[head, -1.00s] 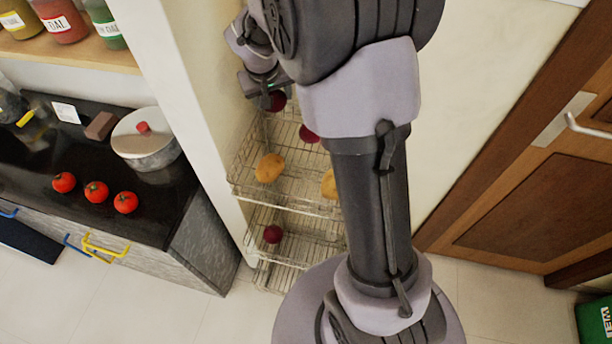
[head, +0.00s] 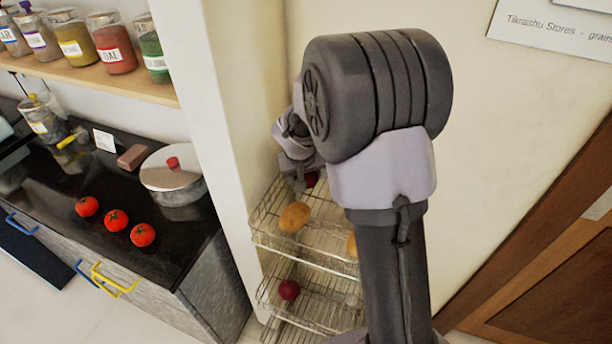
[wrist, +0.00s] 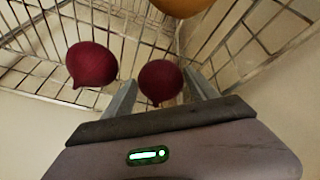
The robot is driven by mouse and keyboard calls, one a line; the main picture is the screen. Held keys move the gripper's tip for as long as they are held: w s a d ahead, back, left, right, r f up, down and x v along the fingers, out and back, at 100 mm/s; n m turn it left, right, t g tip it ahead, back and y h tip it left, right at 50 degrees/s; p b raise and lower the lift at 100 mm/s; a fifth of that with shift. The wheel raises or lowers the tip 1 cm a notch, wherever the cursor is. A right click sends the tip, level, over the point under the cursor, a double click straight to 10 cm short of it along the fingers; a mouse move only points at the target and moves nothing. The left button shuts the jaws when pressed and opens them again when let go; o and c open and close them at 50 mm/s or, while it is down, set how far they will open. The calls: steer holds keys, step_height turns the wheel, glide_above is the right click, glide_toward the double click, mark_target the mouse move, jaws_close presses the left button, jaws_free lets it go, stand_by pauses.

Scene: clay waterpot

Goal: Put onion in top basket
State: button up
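In the wrist view a dark red onion (wrist: 160,82) sits between the two fingertips of my gripper (wrist: 160,78), which appear to touch its sides. A second red onion (wrist: 91,65) lies to its left by the basket wires. In the head view my gripper (head: 297,186) is at the back of the top wire basket (head: 312,252), with a red onion (head: 311,179) just beside it. Another red onion (head: 289,290) lies in the basket below. Part of the rack is hidden behind my arm.
A potato (head: 294,217) and a partly hidden second potato (head: 352,246) lie in the top basket. A white pillar (head: 215,110) stands close on the left. Beyond it, a counter holds tomatoes (head: 116,220) and a lidded pot (head: 173,177).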

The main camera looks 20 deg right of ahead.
steer(key=shift+r, duration=0.1)
steer(key=s+a+r+m+y+p, duration=0.15)
steer(key=s+a+r, duration=0.25)
steer(key=s+r, duration=0.45)
steer(key=s+a+r+p, duration=0.3)
steer(key=s+r, duration=0.3)
steer(key=r, duration=0.5)
steer(key=s+a+r+y, duration=0.1)
steer(key=s+a, duration=0.3)
steer(key=s, duration=0.3)
steer(key=s+a+r+t+y, duration=0.1)
steer(key=s+a+y, duration=0.1)
steer(key=s+a, duration=0.2)
steer(key=s, duration=0.3)
steer(key=shift+s+m+t, duration=0.3)
steer(key=shift+m, duration=0.05)
steer(key=shift+d+f+b, duration=0.1)
steer(key=shift+f+b, duration=0.25)
steer(key=shift+b, duration=0.2)
